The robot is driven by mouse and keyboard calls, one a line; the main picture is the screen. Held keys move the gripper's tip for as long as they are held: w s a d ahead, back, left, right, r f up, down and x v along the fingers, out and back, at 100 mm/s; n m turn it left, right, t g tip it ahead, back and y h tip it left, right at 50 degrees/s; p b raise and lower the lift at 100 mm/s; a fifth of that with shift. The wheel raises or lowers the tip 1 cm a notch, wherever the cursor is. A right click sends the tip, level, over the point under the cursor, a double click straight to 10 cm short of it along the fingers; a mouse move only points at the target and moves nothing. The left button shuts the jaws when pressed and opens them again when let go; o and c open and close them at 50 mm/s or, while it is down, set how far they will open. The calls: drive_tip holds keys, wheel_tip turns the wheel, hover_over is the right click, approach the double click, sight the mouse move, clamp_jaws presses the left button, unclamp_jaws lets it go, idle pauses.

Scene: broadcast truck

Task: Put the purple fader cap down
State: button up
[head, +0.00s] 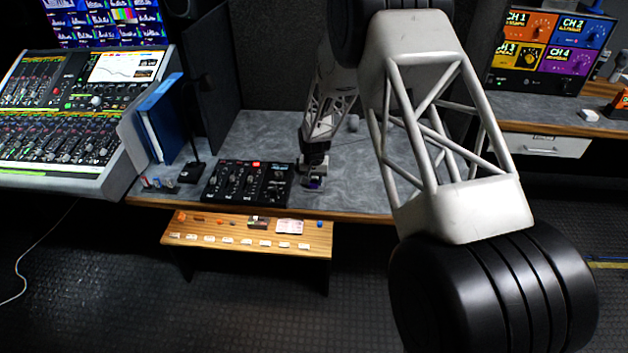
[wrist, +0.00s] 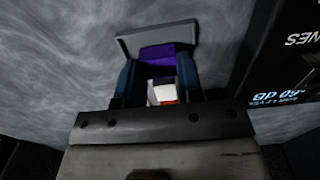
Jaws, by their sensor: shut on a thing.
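The purple fader cap (wrist: 157,53) is between the two fingers of my gripper (wrist: 158,80) in the wrist view. The fingers are shut on it, just above or at the grey desk top; I cannot tell whether it touches. A small white and orange part shows behind the cap, nearer the wrist. In the head view my gripper (head: 314,180) is low over the desk, just right of the black fader panel (head: 247,183), and the purple cap (head: 313,184) is a small spot at its tip.
A wooden shelf (head: 200,254) with several small caps and cards stands in front of the desk. A mixing console (head: 70,115) and a blue binder (head: 160,118) are at left. The grey desk top (head: 260,135) behind the panel is mostly clear. The black panel's edge (wrist: 270,60) is close at right in the wrist view.

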sight(314, 181)
drive_tip(key=shift+f, duration=0.15)
drive_tip(key=o, duration=1)
drive_tip(key=shift+c, duration=0.2)
wheel_tip(314, 181, up, 12)
idle(0.6)
